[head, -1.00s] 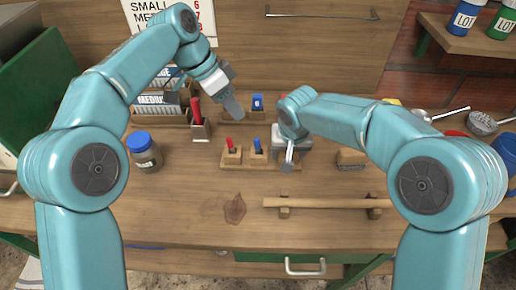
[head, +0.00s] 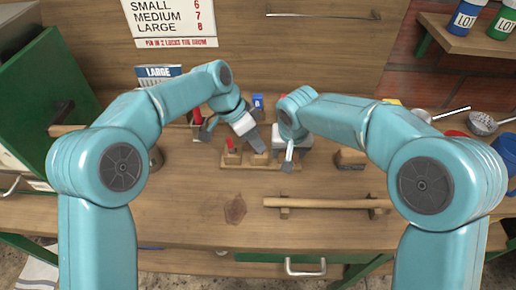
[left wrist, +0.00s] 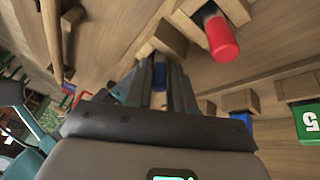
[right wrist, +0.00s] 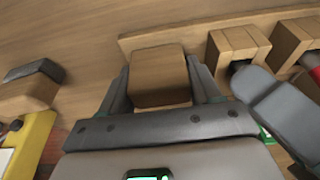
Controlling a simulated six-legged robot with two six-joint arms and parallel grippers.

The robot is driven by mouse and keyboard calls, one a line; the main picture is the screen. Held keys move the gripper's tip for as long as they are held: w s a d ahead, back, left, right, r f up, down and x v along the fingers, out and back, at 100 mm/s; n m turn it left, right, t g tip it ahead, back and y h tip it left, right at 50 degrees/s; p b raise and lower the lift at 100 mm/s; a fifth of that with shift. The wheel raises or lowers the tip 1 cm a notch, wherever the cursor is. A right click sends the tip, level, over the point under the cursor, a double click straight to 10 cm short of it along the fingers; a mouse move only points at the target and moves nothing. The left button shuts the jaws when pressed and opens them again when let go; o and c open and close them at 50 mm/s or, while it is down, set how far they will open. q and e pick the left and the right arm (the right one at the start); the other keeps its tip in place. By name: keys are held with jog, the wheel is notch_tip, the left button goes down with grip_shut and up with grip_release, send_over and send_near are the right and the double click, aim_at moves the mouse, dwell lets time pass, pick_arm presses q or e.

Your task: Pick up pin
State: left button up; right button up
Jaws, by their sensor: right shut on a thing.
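A low wooden rack (head: 235,166) on the bench carries small wooden blocks in a row. A red pin (head: 229,144) stands in its left block and shows large in the left wrist view (left wrist: 221,38). My left gripper (head: 257,144) is over the middle block. In the left wrist view, its open fingers are on either side of a blue pin (left wrist: 159,82); whether they touch it is unclear. My right gripper (head: 288,158) is shut on the rack's right-hand wooden block (right wrist: 159,72). The head view hides the blue pin behind my left gripper.
A wooden bar on two supports (head: 325,203) lies in front. Behind stands another blue-topped piece (head: 257,101). A sign (head: 172,22) is at the back. The front left bench is clear.

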pick_arm(q)
grip_shut()
notch_tip(320, 180, up, 10)
dwell(0.4)
pick_arm(e)
jog(key=o, duration=1.2)
jog(key=v, duration=1.2)
jog(key=shift+r, duration=0.1)
